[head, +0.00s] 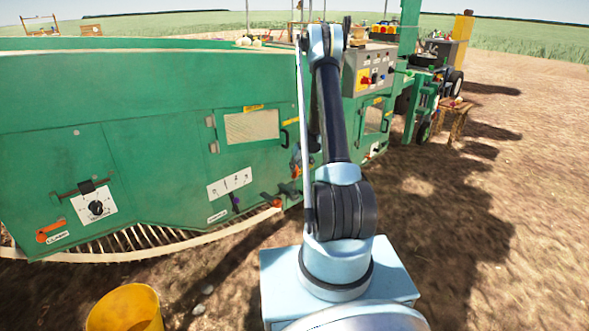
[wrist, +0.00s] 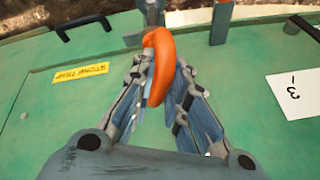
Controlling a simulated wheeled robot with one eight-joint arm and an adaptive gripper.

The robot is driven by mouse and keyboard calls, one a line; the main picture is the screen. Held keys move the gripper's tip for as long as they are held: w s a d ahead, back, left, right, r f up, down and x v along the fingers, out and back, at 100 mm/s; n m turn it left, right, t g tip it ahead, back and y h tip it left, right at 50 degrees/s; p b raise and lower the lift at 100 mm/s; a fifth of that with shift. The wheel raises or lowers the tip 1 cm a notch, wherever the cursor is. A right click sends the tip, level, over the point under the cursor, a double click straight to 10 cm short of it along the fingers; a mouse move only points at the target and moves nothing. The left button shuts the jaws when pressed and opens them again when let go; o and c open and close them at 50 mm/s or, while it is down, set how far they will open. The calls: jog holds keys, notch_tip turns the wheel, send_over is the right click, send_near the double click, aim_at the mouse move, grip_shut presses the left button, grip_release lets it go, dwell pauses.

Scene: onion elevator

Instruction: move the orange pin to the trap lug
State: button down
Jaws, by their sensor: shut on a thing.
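The orange pin (wrist: 158,72) is between the fingertips of my gripper (wrist: 160,80) in the wrist view, its thick curved end up and its length running down between the fingers. My gripper is shut on it, in front of the green machine panel (wrist: 40,115). A yellow label reading STONE TRAP (wrist: 81,73) is to the left of the pin, upside down in this view. A small grey fitting (wrist: 150,10) shows just above the pin; I cannot tell if it is the trap lug. In the head view my arm hides most of the gripper.
The green machine (head: 150,120) fills the left of the head view. A numbered white plate (wrist: 293,95) and a black handle (wrist: 85,28) are on its panel. An orange lever (head: 52,232) is at its lower left. A yellow bucket (head: 125,308) stands nearby.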

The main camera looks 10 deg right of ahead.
jog(key=shift+f, duration=4.35)
jog(key=c, duration=1.5)
grip_release()
jog(key=shift+v, duration=6)
